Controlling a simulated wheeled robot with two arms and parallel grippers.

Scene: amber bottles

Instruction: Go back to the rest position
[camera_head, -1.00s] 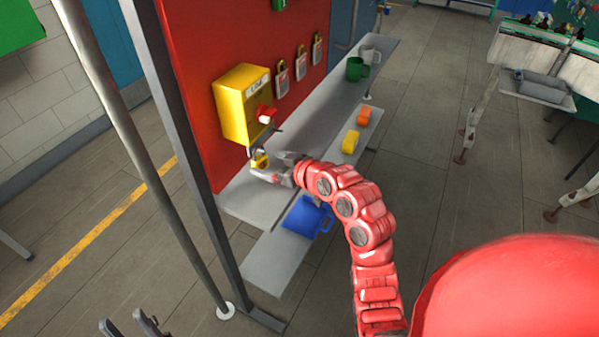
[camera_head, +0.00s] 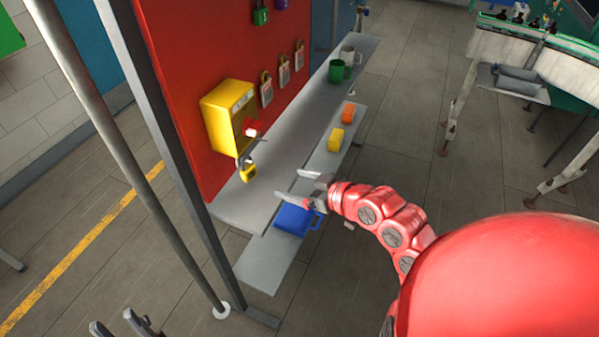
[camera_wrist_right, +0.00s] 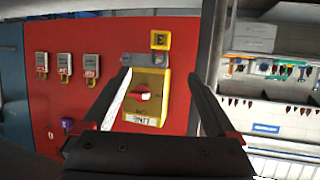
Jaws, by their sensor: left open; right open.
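My right gripper (camera_head: 291,185) is open and empty above the lower shelf, apart from the red panel. In the right wrist view its two fingers (camera_wrist_right: 159,73) stand wide apart with nothing between them in contact. The yellow box (camera_head: 229,117) with a red knob is mounted on the red panel; it also shows in the wrist view (camera_wrist_right: 158,84). A yellow padlock (camera_head: 248,173) hangs below the box, and it also shows in the wrist view (camera_wrist_right: 160,40). My left gripper (camera_head: 110,322) is open and empty at the bottom left edge, partly cut off.
A blue container (camera_head: 293,220) sits on the lower shelf (camera_head: 268,264). Yellow (camera_head: 336,139) and orange (camera_head: 348,112) pieces lie further along. Green (camera_head: 337,71) and grey (camera_head: 350,55) mugs stand on the upper shelf. A metal post (camera_head: 117,150) stands at left.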

